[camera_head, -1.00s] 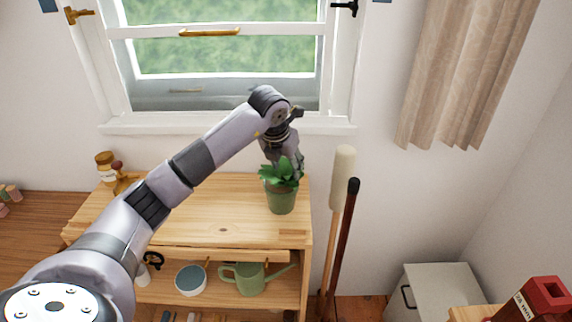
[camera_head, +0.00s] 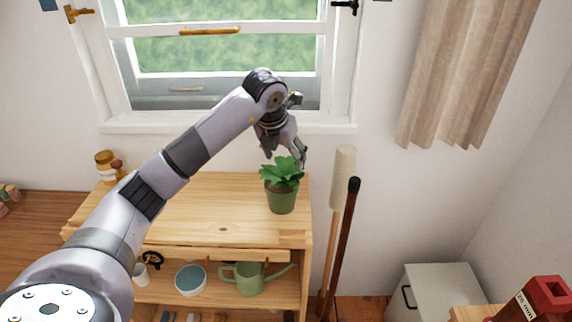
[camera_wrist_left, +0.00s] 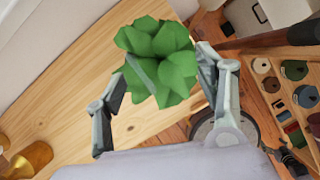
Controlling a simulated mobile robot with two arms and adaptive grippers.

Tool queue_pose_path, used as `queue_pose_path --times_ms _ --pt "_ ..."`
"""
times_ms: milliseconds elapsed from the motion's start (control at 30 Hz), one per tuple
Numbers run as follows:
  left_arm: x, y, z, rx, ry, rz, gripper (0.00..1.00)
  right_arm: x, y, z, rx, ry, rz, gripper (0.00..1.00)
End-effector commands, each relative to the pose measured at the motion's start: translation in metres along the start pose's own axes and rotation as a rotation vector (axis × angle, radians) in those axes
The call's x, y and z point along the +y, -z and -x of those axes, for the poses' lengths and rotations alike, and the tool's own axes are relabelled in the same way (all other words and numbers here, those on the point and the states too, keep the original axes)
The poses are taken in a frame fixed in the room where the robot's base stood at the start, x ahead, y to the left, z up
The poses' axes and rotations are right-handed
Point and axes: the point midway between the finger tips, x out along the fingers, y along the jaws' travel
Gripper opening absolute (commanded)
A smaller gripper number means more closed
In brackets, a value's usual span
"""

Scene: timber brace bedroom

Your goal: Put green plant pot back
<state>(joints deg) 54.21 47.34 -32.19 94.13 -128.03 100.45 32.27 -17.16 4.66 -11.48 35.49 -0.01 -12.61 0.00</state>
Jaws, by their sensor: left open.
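The green plant pot (camera_head: 281,199) stands upright on the wooden shelf top (camera_head: 200,215), near its right end, with a leafy green plant in it. In the left wrist view the plant's leaves (camera_wrist_left: 158,62) fill the space ahead of my fingers and hide the pot. My left gripper (camera_head: 301,160) is just above and behind the plant in the head view. Its fingers (camera_wrist_left: 160,95) are spread apart, one on each side of the leaves in the wrist picture, and hold nothing. My right gripper does not show.
The window sill (camera_head: 230,127) is behind the shelf. A jar (camera_head: 106,168) stands at the shelf's back left. A green watering can (camera_head: 249,279) and a bowl (camera_head: 191,280) sit on the lower shelf. Long-handled tools (camera_head: 341,220) lean at the right. The shelf top's middle is clear.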

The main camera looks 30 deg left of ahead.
Motion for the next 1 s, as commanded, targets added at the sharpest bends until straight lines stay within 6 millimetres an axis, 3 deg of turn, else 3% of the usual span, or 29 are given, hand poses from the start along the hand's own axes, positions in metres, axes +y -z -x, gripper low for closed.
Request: queue_pose_path --times_ms 200,433,867,967,1000 --pt "0.0 -0.001 0.047 -0.006 0.0 0.0 0.64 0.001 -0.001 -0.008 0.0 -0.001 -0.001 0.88" --pt "0.0 0.0 0.076 -0.002 0.0 0.0 0.64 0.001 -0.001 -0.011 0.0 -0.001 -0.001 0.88" --pt "-0.003 0.0 0.08 -0.001 0.008 -0.004 0.64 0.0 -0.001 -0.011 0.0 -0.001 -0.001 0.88" --pt "-0.025 0.003 0.07 -0.008 0.08 -0.043 0.64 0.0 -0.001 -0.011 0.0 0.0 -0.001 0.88" --pt "-0.043 0.006 0.064 -0.017 0.14 -0.07 0.64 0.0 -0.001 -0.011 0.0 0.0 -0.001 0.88"
